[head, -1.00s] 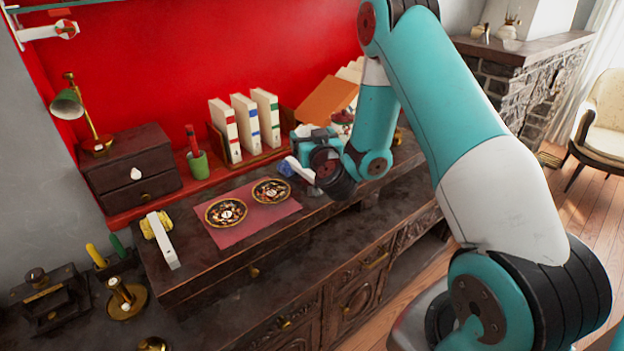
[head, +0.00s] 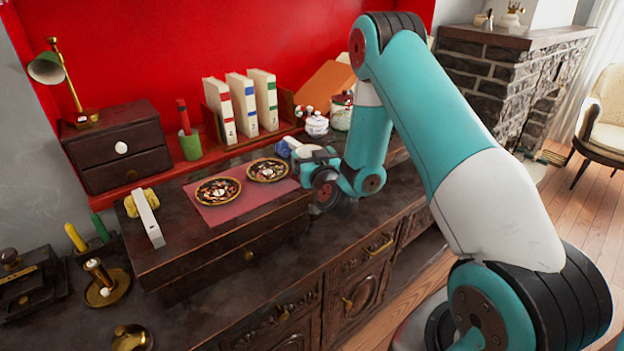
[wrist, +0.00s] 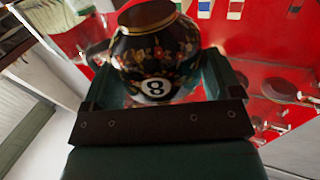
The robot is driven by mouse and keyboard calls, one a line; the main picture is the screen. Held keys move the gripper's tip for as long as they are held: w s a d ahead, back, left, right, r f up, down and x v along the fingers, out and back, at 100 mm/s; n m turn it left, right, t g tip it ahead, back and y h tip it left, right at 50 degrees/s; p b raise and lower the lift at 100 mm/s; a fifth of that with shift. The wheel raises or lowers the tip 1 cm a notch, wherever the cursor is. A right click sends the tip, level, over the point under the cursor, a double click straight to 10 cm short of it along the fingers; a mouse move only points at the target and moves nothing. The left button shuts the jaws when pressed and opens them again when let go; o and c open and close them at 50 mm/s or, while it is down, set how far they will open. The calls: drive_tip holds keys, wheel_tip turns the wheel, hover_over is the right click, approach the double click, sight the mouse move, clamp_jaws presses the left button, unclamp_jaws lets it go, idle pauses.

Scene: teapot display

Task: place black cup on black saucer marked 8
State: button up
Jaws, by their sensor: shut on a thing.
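My gripper (head: 292,152) is shut on a black cup (wrist: 155,55) with a floral pattern, a gold band and a white 8, seen between the jaws in the wrist view. In the head view I cannot make out the cup. Two dark patterned saucers with gold rims lie on a pink mat (head: 240,206): a left saucer (head: 218,190) and a right saucer (head: 268,169). Their marks are too small to read here. My gripper is just right of the right saucer; its exact height above the cabinet top is unclear.
A white teapot (head: 316,125) and a white-and-green pot (head: 341,112) stand behind my gripper. Binders (head: 243,104), a green pen cup (head: 190,145) and a small drawer box (head: 118,148) line the back. A white bar-shaped object (head: 149,218) lies left of the mat.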

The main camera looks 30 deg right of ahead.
drive_tip(key=shift+f+b, duration=0.45)
drive_tip(key=shift+f, duration=1.6)
drive_tip(key=shift+f, duration=0.2)
drive_tip(key=o, duration=0.8)
drive_tip(key=shift+r, duration=0.2)
